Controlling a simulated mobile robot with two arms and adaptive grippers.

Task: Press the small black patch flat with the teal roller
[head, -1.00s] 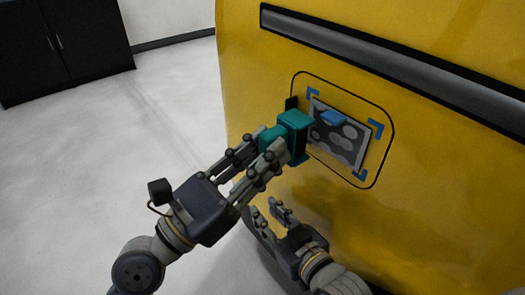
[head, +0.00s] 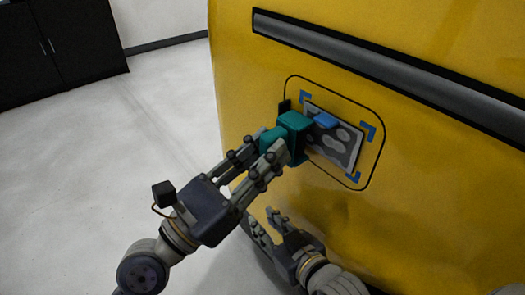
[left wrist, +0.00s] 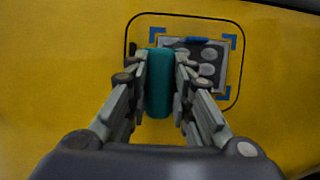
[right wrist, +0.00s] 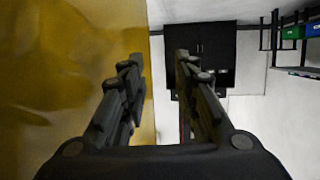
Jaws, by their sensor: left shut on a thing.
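My left gripper (head: 265,150) is shut on the teal roller (head: 295,124), which stands at the left side of the outlined area on the yellow panel. The roller also shows between both fingers in the left wrist view (left wrist: 159,84). A small black piece (head: 284,106) shows just above and left of the roller, at the outline's left edge; it also shows in the left wrist view (left wrist: 133,48). The roller may hide part of it. I cannot tell whether the roller touches the panel. My right gripper (head: 262,222) is open and empty, lower down beside the panel.
A grey patterned sheet (head: 343,153) with a blue tab (head: 325,120) lies right of the roller, between blue corner marks (head: 370,130). A dark strip (head: 390,70) crosses the yellow panel (head: 440,180) above. A black cabinet (head: 60,45) stands far left. The floor between is clear.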

